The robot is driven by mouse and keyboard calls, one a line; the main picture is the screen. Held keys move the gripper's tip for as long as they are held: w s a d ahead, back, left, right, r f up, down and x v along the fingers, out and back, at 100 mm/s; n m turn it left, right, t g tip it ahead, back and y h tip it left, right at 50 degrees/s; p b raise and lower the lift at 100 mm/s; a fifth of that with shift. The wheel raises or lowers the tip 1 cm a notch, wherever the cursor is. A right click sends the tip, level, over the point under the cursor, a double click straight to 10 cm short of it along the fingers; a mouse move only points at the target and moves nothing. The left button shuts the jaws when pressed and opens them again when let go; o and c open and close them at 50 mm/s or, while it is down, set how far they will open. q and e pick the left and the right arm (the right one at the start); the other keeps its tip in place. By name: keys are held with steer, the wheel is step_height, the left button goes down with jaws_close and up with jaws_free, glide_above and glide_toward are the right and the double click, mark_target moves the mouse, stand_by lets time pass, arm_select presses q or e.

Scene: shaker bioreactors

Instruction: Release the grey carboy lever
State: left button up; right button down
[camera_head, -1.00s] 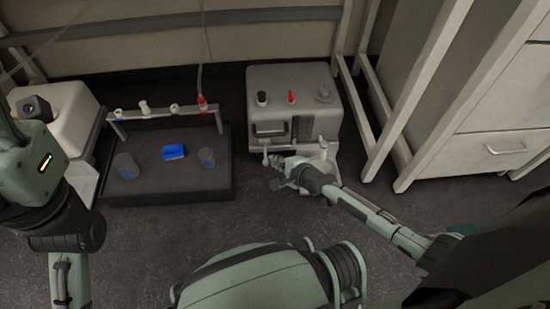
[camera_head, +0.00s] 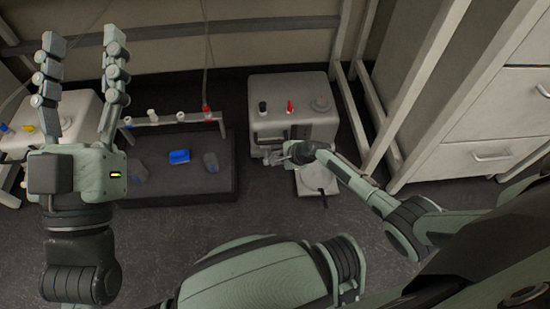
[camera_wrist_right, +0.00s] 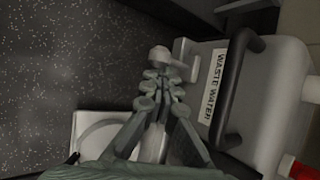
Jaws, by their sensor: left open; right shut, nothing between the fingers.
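The grey carboy (camera_head: 291,92) stands on the floor right of centre in the head view. In the right wrist view the carboy (camera_wrist_right: 287,72) carries a "WASTE WATER" label and a black handle. A pale tap lever with a rounded end (camera_wrist_right: 159,55) sticks out from its side. My right gripper (camera_wrist_right: 161,78) is shut and empty, its fingertips right by the lever; I cannot tell whether they touch. In the head view my right gripper (camera_head: 272,156) is at the carboy's lower front, partly hidden by its own wrist. My left gripper (camera_head: 82,45) is open, empty and raised at the left.
A dark tray (camera_head: 205,190) with a blue item (camera_head: 179,156) and clear vessels lies left of the carboy. A rack bar (camera_head: 172,118) holding small bottles stands behind it. A white container (camera_head: 75,110) is partly behind my left gripper. Cabinet drawers (camera_head: 495,110) stand right; front floor is clear.

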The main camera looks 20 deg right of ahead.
steer(key=shift+a+r, duration=0.1)
steer(key=shift+r+p, duration=0.75)
steer(key=shift+p, duration=0.15)
steer(key=shift+w, duration=0.1)
